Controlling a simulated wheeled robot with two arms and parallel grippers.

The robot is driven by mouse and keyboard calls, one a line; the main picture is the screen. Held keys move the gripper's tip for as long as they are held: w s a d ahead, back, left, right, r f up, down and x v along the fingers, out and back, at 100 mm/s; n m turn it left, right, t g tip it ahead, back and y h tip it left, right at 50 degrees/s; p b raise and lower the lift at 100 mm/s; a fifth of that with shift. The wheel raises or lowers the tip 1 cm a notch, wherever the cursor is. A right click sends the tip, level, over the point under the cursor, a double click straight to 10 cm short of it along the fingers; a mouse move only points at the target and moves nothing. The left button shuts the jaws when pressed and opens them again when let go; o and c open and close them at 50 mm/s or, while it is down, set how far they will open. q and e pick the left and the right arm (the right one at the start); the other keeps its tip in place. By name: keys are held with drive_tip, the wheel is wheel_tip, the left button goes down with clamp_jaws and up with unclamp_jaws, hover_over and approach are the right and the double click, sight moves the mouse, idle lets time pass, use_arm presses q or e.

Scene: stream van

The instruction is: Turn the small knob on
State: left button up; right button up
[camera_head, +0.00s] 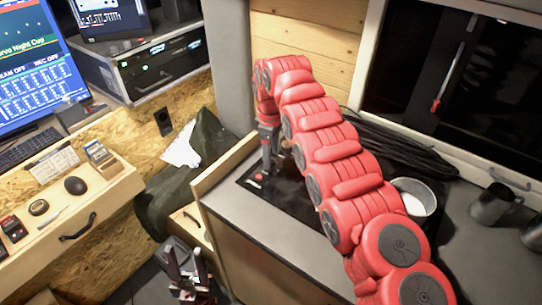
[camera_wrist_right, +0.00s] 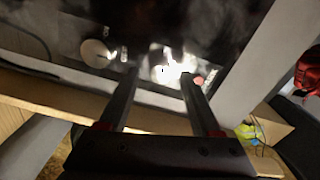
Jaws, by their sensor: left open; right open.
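My right gripper (camera_head: 262,172) reaches down over a black hob-like panel (camera_head: 292,199) set in the grey counter. In the right wrist view its two fingers (camera_wrist_right: 159,73) are apart with nothing held between them. A round pale disc (camera_wrist_right: 97,53) shows left of the fingers on the dark glossy surface. A small reddish round spot (camera_wrist_right: 198,80) shows beside the right fingertip. I cannot tell which of these, if either, is the small knob; glare between the fingertips hides detail. My left gripper (camera_head: 190,284) is open and empty, low at the bottom of the head view.
A wooden ledge (camera_head: 224,165) edges the counter on the left.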

wheel_tip(320, 180, up, 6)
drive_tip(key=p, duration=0.2)
drive_tip(key=shift+a+p, duration=0.15)
drive_tip(key=shift+p, duration=0.25)
wheel_tip(320, 180, up, 10)
drive_tip(key=p, duration=1)
drive_tip(key=shift+r, duration=0.15)
drive_tip(key=shift+s, duration=0.1)
